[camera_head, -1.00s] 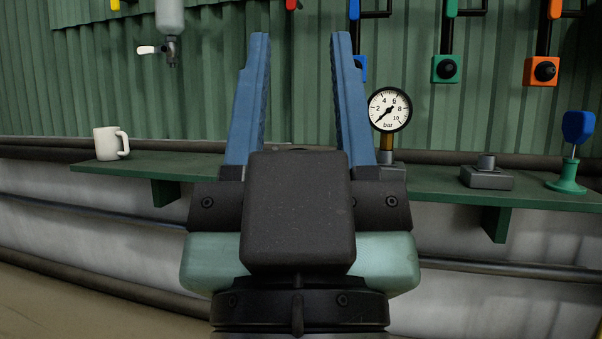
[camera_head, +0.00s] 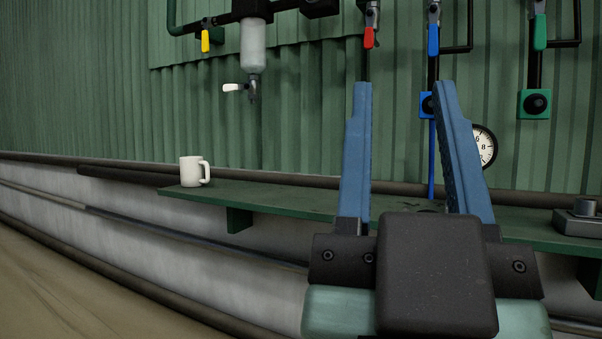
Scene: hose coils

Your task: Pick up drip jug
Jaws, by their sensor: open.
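A white mug-like jug (camera_head: 190,172) with a handle on its right side stands upright near the left end of the green shelf (camera_head: 275,201). It looks like the drip jug. My gripper (camera_head: 403,90) has two blue fingers, spread apart with nothing between them. In the picture it is to the right of the jug and clear of it. The fingers point up and hide part of the shelf and the wall behind.
A clear filter bowl (camera_head: 253,46) with a white-levered tap (camera_head: 236,87) hangs above and right of the jug. Coloured valve levers, such as the red one (camera_head: 369,38), line the wall. A pressure gauge (camera_head: 486,147) is partly hidden by my right finger. The shelf beside the jug is clear.

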